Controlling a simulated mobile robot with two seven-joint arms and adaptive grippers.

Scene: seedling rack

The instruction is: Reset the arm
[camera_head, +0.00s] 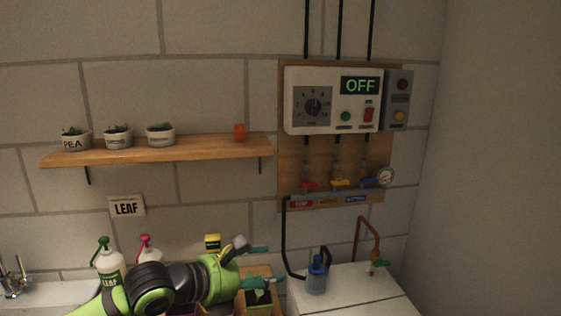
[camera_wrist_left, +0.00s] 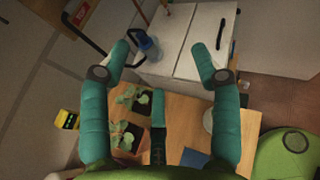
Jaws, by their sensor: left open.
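My left arm comes in from the bottom left in the head view, in front of the bench area. Its gripper (camera_head: 274,266) has teal fingers spread apart and pointing right, with nothing between them. In the left wrist view the gripper (camera_wrist_left: 160,48) is open and empty, its fingers wide apart above a wooden table (camera_wrist_left: 185,112). Seedlings in dark pots (camera_wrist_left: 128,132) show between and below the fingers. My right gripper is in neither view.
A control box (camera_head: 333,100) reading OFF hangs above valves. A white cabinet (camera_head: 345,290) carries a blue bottle (camera_head: 317,275). Spray bottles (camera_head: 110,265) stand behind my arm.

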